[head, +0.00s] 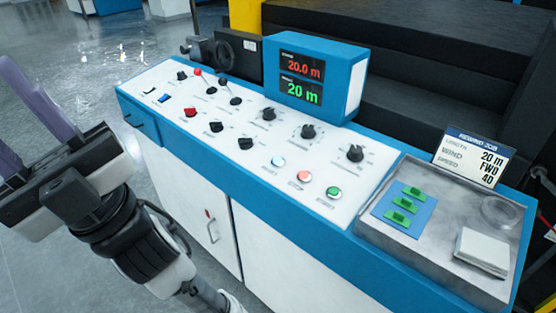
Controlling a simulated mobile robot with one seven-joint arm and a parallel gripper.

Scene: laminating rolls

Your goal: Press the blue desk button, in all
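The desk is a long console with a white sloping top and blue edges (300,212).
A display box (315,85) reads 20.0 m and 20 m. A grey tray (390,262) at right holds green pieces on a blue pad, beside a job card (474,158). Floor at left is open.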

